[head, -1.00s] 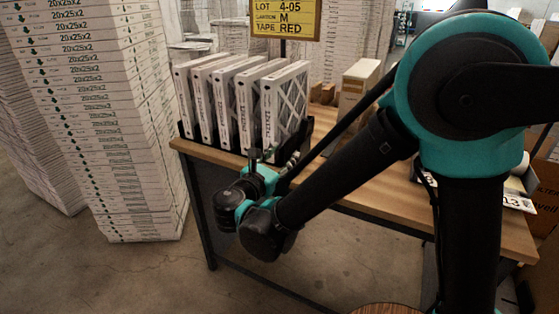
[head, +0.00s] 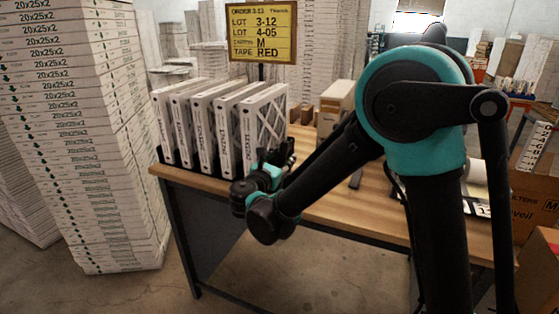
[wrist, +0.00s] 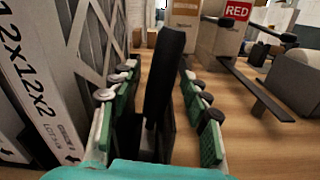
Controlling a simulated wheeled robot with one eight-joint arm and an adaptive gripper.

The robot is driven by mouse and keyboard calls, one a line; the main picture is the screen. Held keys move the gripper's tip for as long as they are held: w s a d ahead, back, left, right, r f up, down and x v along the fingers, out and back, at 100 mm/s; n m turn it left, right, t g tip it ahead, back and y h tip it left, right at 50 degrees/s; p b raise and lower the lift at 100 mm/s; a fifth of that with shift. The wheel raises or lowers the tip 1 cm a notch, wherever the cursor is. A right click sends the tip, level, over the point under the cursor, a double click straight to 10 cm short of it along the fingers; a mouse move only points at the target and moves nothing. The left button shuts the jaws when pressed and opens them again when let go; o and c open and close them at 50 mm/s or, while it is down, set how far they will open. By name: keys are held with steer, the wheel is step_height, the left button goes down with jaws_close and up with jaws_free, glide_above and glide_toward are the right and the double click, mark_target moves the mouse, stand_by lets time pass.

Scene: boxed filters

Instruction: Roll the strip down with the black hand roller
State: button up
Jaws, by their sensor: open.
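My gripper (head: 272,160) is low at the table's near edge, beside the right end of the row of white filters (head: 215,130). In the wrist view its green-padded fingers (wrist: 160,118) are spread apart. A black upright piece (wrist: 166,75) stands between them, with gaps at both sides. I cannot tell whether it is the hand roller or part of the black filter rack. A long black bar (wrist: 258,92) lies on the wood to the right; I cannot tell what it is. I cannot make out the strip.
The wooden table (head: 335,207) has bare wood right of the rack. A pale carton (head: 335,108) stands farther back, and the wrist view shows a box with a RED label (wrist: 237,11). A yellow order sign (head: 262,32) rises behind the filters. Tall filter stacks (head: 85,130) stand left.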

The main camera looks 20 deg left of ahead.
steer(key=shift+c, duration=0.4)
jaws_close()
steer(key=c, duration=0.6)
jaws_free()
jaws_close()
steer(key=shift+d+r, duration=0.15)
steer(key=shift+r, duration=6.7)
